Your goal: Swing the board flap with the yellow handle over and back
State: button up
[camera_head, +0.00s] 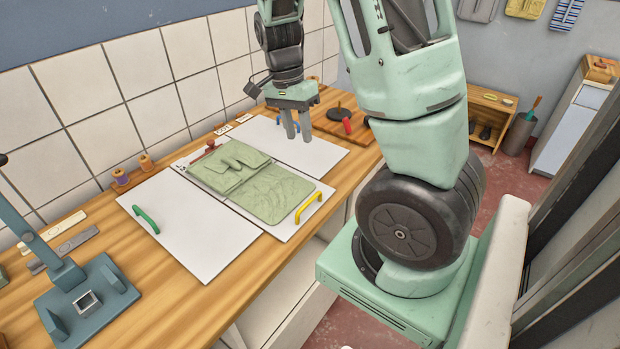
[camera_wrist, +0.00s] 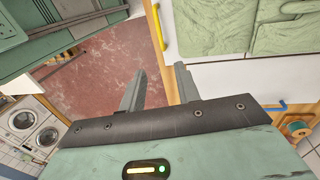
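The yellow handle (camera_head: 308,206) stands at the front edge of the white middle board (camera_head: 284,230). It also shows at the top of the wrist view (camera_wrist: 159,28). A light green garment (camera_head: 270,196) lies over the middle panels, with its lower part close to the yellow handle. My gripper (camera_head: 297,137) hangs in the air over the right side of the boards, back and up from the yellow handle. Its two fingers (camera_wrist: 159,84) are apart with nothing between them.
A left flap with a green handle (camera_head: 145,219) and a right flap with a blue handle (camera_wrist: 270,107) lie flat on the wooden counter (camera_head: 190,315). Thread spools (camera_head: 145,162) stand behind. A teal press (camera_head: 85,300) is at the left.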

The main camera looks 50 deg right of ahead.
aim_at(312, 197)
jog(key=s+f, duration=0.1)
jog(key=f, duration=0.4)
jog(key=s+f, duration=0.1)
jog(key=f, duration=0.5)
jog(key=s+f+p, duration=0.1)
jog(key=f, duration=0.5)
jog(key=shift+s, duration=0.15)
grip_shut()
